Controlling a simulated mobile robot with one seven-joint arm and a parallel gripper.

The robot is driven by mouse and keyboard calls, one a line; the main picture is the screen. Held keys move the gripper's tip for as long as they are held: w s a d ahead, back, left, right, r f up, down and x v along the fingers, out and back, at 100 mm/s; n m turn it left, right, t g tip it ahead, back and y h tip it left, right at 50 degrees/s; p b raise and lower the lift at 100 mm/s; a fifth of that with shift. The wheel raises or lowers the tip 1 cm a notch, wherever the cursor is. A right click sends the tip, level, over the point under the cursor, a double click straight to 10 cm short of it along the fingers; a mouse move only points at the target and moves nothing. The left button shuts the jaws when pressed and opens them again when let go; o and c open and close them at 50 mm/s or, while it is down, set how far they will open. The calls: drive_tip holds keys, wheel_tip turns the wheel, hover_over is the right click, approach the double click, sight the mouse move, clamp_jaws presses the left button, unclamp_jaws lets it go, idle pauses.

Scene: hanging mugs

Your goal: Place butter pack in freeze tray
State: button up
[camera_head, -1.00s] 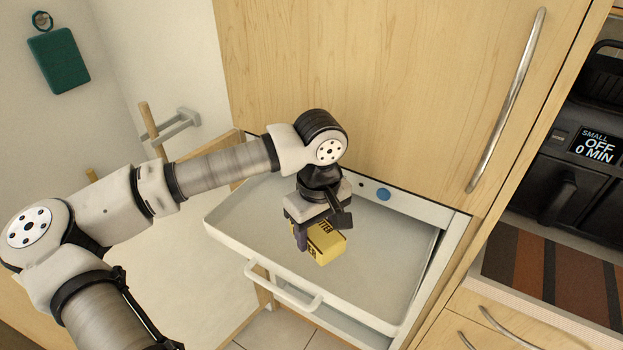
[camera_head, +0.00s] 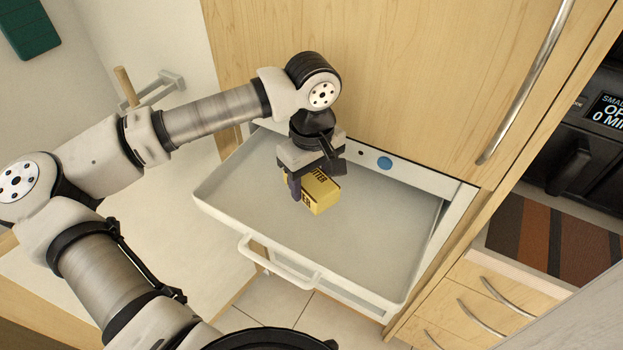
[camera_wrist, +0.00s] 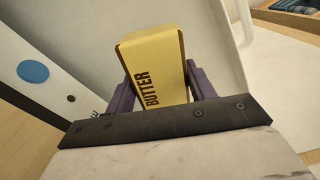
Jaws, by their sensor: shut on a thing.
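The yellow butter pack (camera_head: 318,191) with dark lettering is between the fingers of my gripper (camera_head: 307,184). In the wrist view the butter pack (camera_wrist: 153,68) sits tilted between the two purple fingers of my gripper (camera_wrist: 160,85), which are shut on it. The white freeze tray (camera_head: 375,250) is pulled out of the wooden cabinet and is empty apart from what my gripper holds above it. The butter is over the tray's interior, toward its back; whether it touches the tray floor I cannot tell.
The tray has a raised rim and a white front handle (camera_head: 275,265). A panel with a blue dot (camera_head: 385,163) runs behind it. The tall cabinet door (camera_head: 420,70) stands close behind my arm. A black appliance (camera_head: 580,150) is at the right. Most of the tray floor is free.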

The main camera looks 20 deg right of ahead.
sight(311, 217)
drive_tip(key=shift+f+b, duration=4.05)
drive_tip(key=shift+b, duration=0.6)
drive_tip(key=shift+f+b, duration=0.3)
drive_tip(key=shift+b, duration=0.1)
drive_tip(key=o, duration=1.2)
drive_tip(key=shift+o, duration=0.4)
drive_tip(key=shift+o, duration=1.3)
drive_tip(key=shift+r, duration=0.15)
wheel_tip(311, 217, up, 14)
drive_tip(key=shift+f+b, duration=0.2)
drive_tip(key=shift+b, duration=0.4)
